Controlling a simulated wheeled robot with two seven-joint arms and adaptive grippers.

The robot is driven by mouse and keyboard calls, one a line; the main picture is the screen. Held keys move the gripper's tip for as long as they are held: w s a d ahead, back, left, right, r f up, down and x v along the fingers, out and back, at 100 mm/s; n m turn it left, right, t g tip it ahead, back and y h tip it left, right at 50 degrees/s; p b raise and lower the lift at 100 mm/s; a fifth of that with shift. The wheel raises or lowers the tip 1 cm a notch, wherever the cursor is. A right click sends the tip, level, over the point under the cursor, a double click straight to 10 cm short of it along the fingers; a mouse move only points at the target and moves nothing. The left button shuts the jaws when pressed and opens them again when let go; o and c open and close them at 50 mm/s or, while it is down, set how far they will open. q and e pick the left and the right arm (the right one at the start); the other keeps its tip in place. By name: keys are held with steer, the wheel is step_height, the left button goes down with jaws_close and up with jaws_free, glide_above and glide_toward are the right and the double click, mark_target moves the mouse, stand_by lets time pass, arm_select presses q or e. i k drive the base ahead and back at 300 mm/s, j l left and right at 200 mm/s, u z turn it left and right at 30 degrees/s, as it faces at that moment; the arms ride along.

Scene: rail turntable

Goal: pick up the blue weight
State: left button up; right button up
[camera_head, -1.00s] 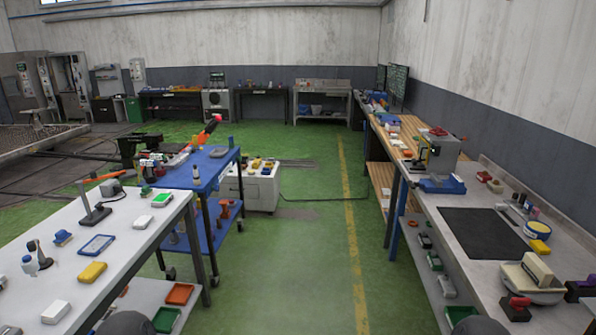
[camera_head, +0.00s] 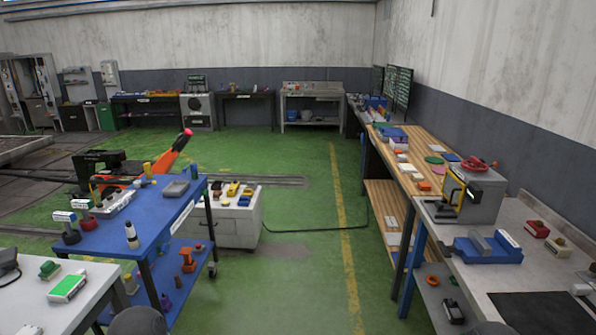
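I cannot pick out the blue weight with certainty. Two small upright objects with dark bases and blue-and-white tops stand at the left of the blue cart (camera_head: 130,242): one nearer (camera_head: 69,230) and one just behind (camera_head: 83,210). They are too small to identify. A blue vise-like block (camera_head: 487,248) sits on the right workbench. Neither of my grippers shows; only dark rounded parts of me appear at the bottom edge.
A white table (camera_head: 35,300) with a green-and-white box (camera_head: 67,287) is at the lower left. A white cabinet (camera_head: 240,226) stands behind the cart. The right workbench (camera_head: 470,290) runs along the wall. The green floor aisle between is clear, with a cable across it farther back.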

mark_target(243, 200)
steer(key=i, duration=1.95)
steer(key=i+u, duration=0.25)
steer(key=i, duration=0.25)
steer(key=i+u, duration=0.25)
steer(key=i, duration=0.2)
steer(key=i+l+u, duration=0.2)
steer(key=i, duration=0.25)
steer(key=i+l+u, duration=0.25)
steer(key=i, duration=0.2)
steer(key=i+l+u, duration=0.15)
steer(key=i+u, duration=0.3)
steer(key=i+l+u, duration=0.7)
steer(key=u, duration=0.15)
